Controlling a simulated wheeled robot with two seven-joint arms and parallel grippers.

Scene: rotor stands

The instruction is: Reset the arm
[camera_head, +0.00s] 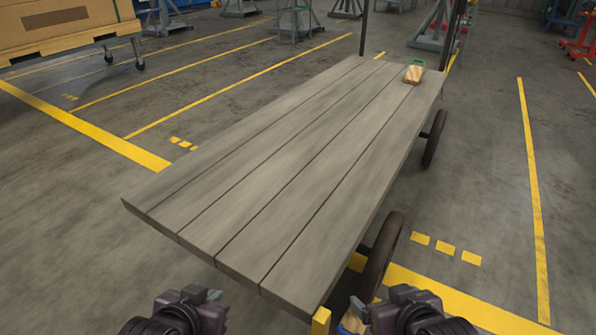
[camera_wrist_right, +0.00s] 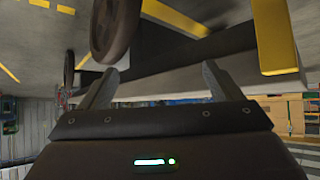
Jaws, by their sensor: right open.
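My left gripper (camera_head: 200,295) is at the bottom of the head view, left of the front corner of a wooden cart. Its fingers are too unclear to tell open from shut. My right gripper (camera_head: 382,300) is at the bottom, just right of the cart's front corner. In the right wrist view the right gripper (camera_wrist_right: 159,78) shows two fingers spread apart with nothing between them. Neither gripper appears to touch the cart.
The cart's plank top (camera_head: 290,175) is bare except for a tan block-like item (camera_head: 413,75) with a green part at the far end. Dark wheels (camera_head: 380,255) are on its right. A crate (camera_head: 65,28) stands at upper left. Floor (camera_head: 480,180) at right is clear.

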